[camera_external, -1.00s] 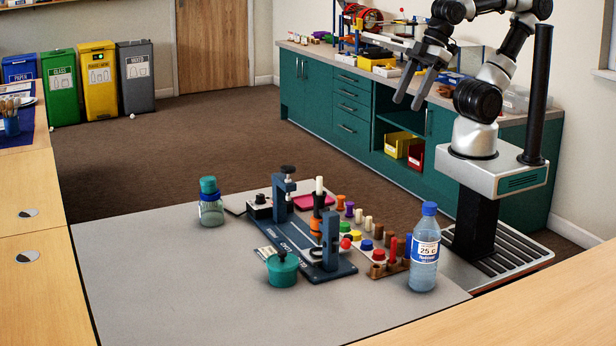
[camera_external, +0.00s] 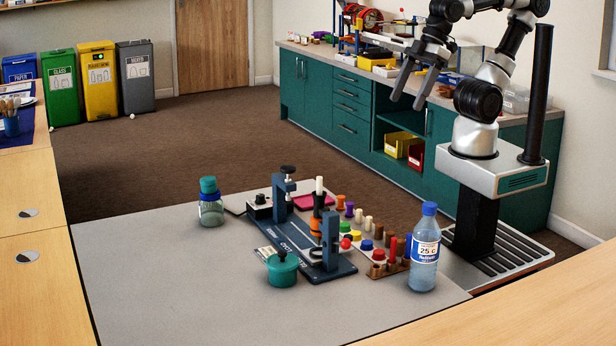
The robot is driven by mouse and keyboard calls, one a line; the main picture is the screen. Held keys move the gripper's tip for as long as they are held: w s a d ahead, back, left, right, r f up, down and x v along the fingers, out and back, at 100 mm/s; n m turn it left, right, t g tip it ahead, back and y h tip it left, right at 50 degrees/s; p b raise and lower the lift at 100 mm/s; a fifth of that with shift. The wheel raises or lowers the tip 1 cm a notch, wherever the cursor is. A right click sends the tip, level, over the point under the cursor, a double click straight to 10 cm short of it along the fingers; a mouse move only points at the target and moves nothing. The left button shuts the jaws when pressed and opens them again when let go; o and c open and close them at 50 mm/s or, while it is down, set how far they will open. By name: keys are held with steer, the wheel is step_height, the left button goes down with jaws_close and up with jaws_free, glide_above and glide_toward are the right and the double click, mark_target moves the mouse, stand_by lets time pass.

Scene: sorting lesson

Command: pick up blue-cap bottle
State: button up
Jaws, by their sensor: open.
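The blue-cap bottle (camera_external: 424,254) stands upright near the right front corner of the grey table mat. It is clear plastic with a blue cap and a white and blue label reading "25 c". My gripper (camera_external: 408,103) is open and empty, its two dark fingers pointing down. In the picture it is well above the bottle and a little to the left, in front of the teal cabinets. Nothing hides the bottle.
Left of the bottle are a rack of coloured pegs (camera_external: 372,244), a dark blue press device (camera_external: 310,240) and a teal lidded pot (camera_external: 282,270). A glass jar with a teal lid (camera_external: 210,203) stands farther left. The mat's front left area (camera_external: 170,290) is clear.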

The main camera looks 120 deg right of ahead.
steer(key=w+a+r+g+p, duration=0.1)
steer(key=w+a+r, duration=0.1)
steer(key=w+a, duration=0.2)
steer(key=m+g+p, duration=0.3)
steer(key=g, duration=0.1)
glide_above(430, 205)
step_height(430, 205, down, 7)
step_height(430, 205, down, 11)
steer(key=shift+d+f+b, duration=0.1)
steer(key=shift+f+b, duration=0.1)
steer(key=shift+b, duration=0.7)
steer(key=shift+s+f+b, duration=0.1)
steer(key=shift+f+b, duration=0.35)
steer(key=shift+f, duration=2.6)
steer(key=shift+r, duration=0.1)
steer(key=c, duration=1.1)
